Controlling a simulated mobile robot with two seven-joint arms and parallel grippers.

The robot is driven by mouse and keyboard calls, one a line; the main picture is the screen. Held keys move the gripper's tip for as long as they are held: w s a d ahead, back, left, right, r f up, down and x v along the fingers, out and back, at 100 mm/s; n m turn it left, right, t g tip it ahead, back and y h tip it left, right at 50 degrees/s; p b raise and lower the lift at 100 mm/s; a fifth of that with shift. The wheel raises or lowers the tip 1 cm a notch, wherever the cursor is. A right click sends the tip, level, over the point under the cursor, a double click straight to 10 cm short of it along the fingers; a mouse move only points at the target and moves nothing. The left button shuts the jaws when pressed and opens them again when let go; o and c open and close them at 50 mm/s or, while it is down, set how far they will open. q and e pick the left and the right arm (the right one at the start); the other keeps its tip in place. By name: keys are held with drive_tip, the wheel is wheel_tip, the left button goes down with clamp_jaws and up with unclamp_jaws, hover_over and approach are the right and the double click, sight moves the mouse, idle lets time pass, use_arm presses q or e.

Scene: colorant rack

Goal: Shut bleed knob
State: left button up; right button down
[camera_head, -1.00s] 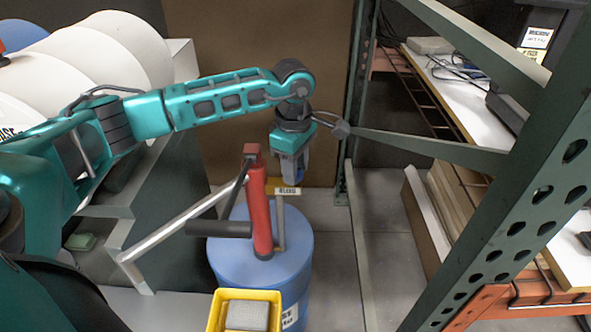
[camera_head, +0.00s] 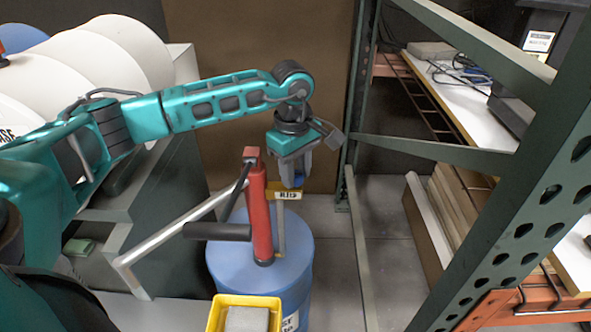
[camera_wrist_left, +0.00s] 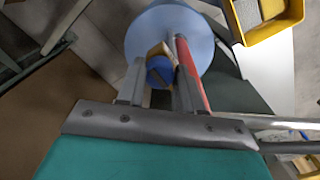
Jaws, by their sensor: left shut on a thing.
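A blue bleed knob (camera_wrist_left: 159,72) sits on a yellowish block at the top of a thin post, beside the red pump cylinder (camera_head: 261,210) on a blue drum (camera_head: 225,262). A small bleed label (camera_head: 288,195) shows just below the knob. My left gripper (camera_head: 294,178) points down over the knob and is shut on it. In the left wrist view, its two fingers (camera_wrist_left: 160,88) stand on either side of the knob. In the head view the fingers hide most of the knob. My right gripper is not in view.
A silver pump lever (camera_head: 180,222) and a black handle (camera_head: 215,231) reach left from the red cylinder. A yellow bin (camera_head: 217,308) stands in front. A green rack upright (camera_head: 520,190) and shelves stand at right. White drums (camera_head: 100,60) are at back left.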

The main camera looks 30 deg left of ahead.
use_arm(q)
drive_tip(key=o, duration=1)
drive_tip(key=shift+o, duration=0.2)
wheel_tip(320, 180, up, 13)
drive_tip(key=shift+s+p, duration=0.25)
drive_tip(key=shift+p, duration=0.2)
